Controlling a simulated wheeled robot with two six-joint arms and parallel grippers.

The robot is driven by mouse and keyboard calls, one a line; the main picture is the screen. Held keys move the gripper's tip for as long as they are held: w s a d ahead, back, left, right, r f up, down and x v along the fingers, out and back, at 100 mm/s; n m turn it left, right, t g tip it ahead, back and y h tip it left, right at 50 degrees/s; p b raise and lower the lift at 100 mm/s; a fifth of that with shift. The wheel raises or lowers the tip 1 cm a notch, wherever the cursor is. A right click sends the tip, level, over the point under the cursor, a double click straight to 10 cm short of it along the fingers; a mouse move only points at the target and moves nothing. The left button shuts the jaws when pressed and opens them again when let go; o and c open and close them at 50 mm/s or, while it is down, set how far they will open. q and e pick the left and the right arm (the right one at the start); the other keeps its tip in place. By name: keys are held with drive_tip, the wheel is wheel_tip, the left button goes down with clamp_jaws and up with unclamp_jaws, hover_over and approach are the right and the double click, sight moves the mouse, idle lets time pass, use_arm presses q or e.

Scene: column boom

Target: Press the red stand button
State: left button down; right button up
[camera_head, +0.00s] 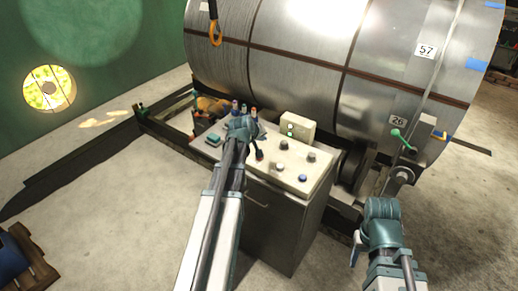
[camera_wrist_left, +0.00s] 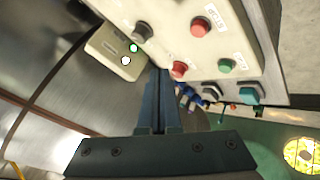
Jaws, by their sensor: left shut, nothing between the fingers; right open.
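The control panel (camera_head: 308,165) is a cream sloped top on a dark cabinet. In the left wrist view it carries a red button (camera_wrist_left: 200,26) with a label beside it, a second red button (camera_wrist_left: 179,69) and a green button (camera_wrist_left: 225,66).
A huge steel coil (camera_head: 300,60) lies behind. A green-handled crank (camera_head: 401,140) is at right. The floor at left (camera_head: 120,200) is mostly clear.

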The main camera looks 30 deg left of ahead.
use_arm(q)
drive_tip(key=shift+w+a+r, duration=0.2)
drive_tip(key=shift+w+a, duration=0.05)
drive_tip(key=shift+a, duration=0.3)
drive_tip(key=shift+w+a+r, duration=0.15)
drive_tip(key=shift+w+a, duration=0.05)
drive_tip(key=shift+a, duration=0.3)
use_arm(e)
drive_tip(key=shift+w+a+r, duration=0.15)
drive_tip(key=shift+w+a, duration=0.05)
drive_tip(key=shift+w, duration=0.2)
use_arm(q)
drive_tip(key=shift+f, duration=0.1)
wheel_tip(320, 180, down, 9)
drive_tip(key=b, duration=0.8)
drive_tip(key=shift+b, duration=0.4)
use_arm(e)
wheel_tip(320, 180, down, 9)
use_arm(q)
drive_tip(key=shift+f+b, duration=0.25)
drive_tip(key=shift+b, duration=0.15)
use_arm(e)
drive_tip(key=shift+f, duration=0.35)
